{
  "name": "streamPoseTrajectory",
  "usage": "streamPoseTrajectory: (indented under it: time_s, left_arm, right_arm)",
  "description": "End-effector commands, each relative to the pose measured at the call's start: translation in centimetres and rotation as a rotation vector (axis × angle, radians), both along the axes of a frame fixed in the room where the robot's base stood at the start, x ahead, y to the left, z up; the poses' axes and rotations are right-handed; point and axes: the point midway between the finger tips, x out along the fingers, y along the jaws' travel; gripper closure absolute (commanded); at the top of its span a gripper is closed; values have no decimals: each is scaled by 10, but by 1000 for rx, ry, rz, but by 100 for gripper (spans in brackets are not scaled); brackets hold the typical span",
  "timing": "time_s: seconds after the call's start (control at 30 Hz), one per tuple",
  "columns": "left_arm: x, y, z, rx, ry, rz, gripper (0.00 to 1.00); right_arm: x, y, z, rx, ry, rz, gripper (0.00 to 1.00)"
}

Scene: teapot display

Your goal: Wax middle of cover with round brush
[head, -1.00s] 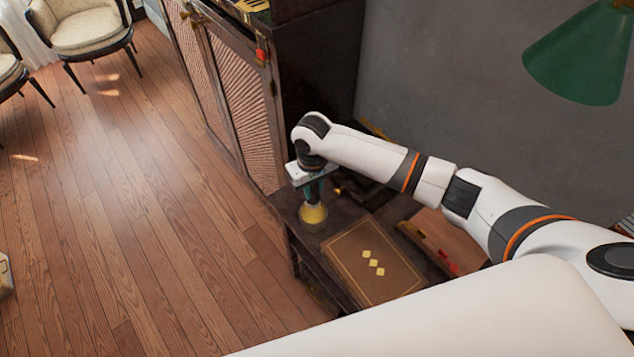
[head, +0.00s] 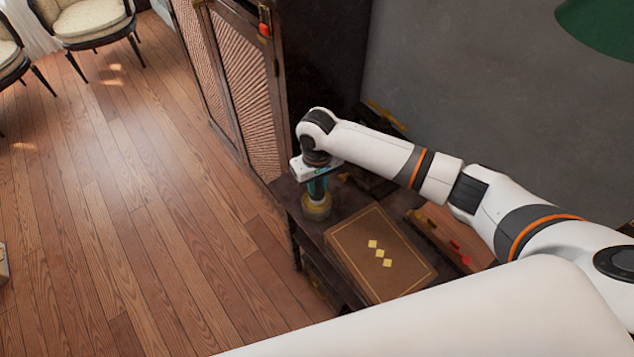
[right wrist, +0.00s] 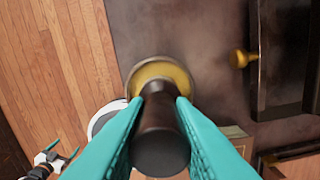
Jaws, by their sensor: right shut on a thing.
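My right gripper (right wrist: 157,105) is shut on the dark handle of the round brush (right wrist: 160,140), which stands roughly upright. Below the handle a yellow round area with a pale metallic rim (right wrist: 183,72) shows; I cannot tell how much is bristle and how much a wax tin. In the head view my right gripper (head: 317,186) is over this yellow round piece (head: 317,208) at the table's left corner. The brown cover (head: 360,235), with a gold border and three gold diamonds down its middle, lies to the right, apart from the brush. My left gripper (right wrist: 55,158) shows small and open in the right wrist view.
The dark small table (head: 310,232) stands beside a tall cabinet (head: 245,95) and a grey wall. A small yellow knob-like thing (right wrist: 240,59) is near the brush. Objects with red parts (head: 455,247) lie behind the cover. The wooden floor at left is open.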

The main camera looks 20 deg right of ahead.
Motion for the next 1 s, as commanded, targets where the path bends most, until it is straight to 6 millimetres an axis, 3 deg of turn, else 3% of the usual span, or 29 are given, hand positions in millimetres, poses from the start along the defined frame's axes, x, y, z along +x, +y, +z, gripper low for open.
streamPoseTrajectory:
  time_s: [1.0]
  left_arm:
    - [0, -2, -3, -2, 0, 0, 10]
  right_arm:
    - [0, 0, -8, 0, 0, 0, 100]
